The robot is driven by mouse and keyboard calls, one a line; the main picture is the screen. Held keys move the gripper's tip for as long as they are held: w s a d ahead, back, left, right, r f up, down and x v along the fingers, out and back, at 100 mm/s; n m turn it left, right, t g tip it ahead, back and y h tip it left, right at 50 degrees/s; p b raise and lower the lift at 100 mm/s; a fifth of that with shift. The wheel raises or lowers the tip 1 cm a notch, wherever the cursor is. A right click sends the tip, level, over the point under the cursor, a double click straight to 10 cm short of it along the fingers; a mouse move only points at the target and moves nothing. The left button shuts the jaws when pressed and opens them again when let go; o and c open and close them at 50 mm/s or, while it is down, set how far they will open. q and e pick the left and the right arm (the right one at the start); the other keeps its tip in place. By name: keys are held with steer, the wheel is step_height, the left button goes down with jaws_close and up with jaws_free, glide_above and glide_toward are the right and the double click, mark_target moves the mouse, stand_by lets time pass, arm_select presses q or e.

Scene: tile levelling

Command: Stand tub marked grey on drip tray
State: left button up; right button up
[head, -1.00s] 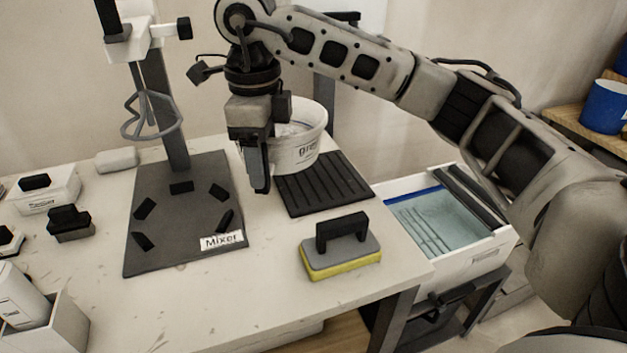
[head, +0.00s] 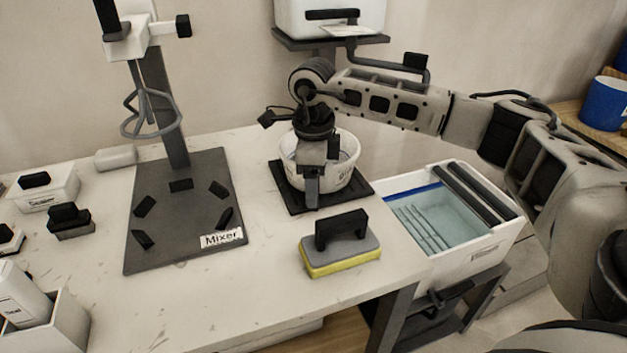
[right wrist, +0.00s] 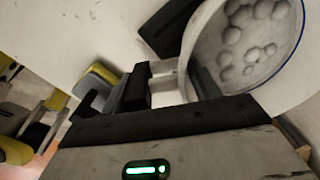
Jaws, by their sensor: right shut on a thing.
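The white tub (head: 347,172), with grey lettering partly hidden by my gripper, is upright over the middle of the black ribbed drip tray (head: 356,191). It looks to be on the tray or just above it; I cannot tell whether they touch. My right gripper (head: 312,192) is shut on the tub's near wall. In the right wrist view the tub (right wrist: 285,80) shows rounded grey lumps inside, and the gripper's jaws (right wrist: 170,88) are at its wall. My left gripper is not in view.
A sponge float (head: 341,250) with a black handle lies in front of the tray. The mixer stand (head: 185,225) is at its left. A white wash basin (head: 465,250) with bluish water stands at the right, beyond the table edge.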

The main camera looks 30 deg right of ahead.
steer(key=shift+f, duration=0.1)
steer(key=o, duration=1.7)
steer(key=shift+f, duration=0.1)
steer(key=shift+c, duration=0.2)
step_height(320, 180, up, 12)
steer(key=shift+s+a, duration=0.1)
